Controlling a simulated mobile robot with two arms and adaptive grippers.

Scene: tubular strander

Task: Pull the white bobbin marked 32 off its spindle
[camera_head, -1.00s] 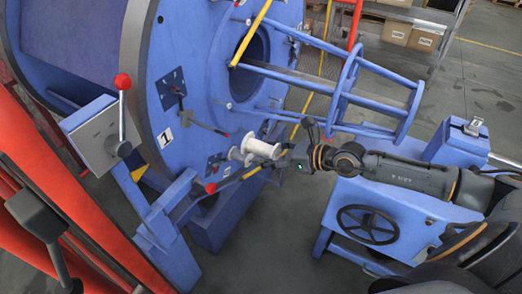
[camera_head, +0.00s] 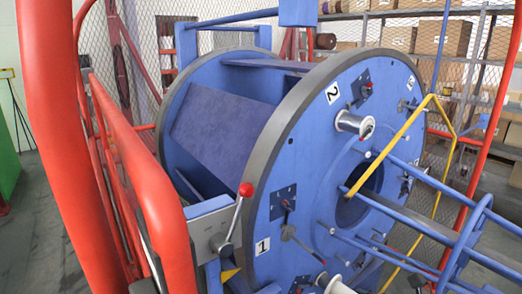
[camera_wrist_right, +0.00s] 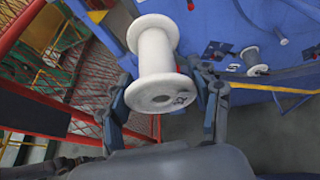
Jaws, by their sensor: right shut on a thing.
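The white bobbin (camera_wrist_right: 152,48) fills the upper middle of the right wrist view, with its near flange facing me. My right gripper (camera_wrist_right: 160,80) is shut on the bobbin, one finger on each side of the near flange. I cannot tell whether the bobbin still sits on its spindle; the far end hides that. In the head view a pale bobbin (camera_head: 338,286) shows at the bottom edge, cut off. My left gripper is not in view.
The blue drum disc (camera_head: 310,165) carries a grey bobbin (camera_head: 355,123) near the number 2. A red-knobbed lever (camera_head: 236,215) stands at its left. Red rails (camera_head: 60,100) rise in the left foreground. A yellow bar (camera_head: 400,135) and blue tubes (camera_head: 470,235) lie to the right.

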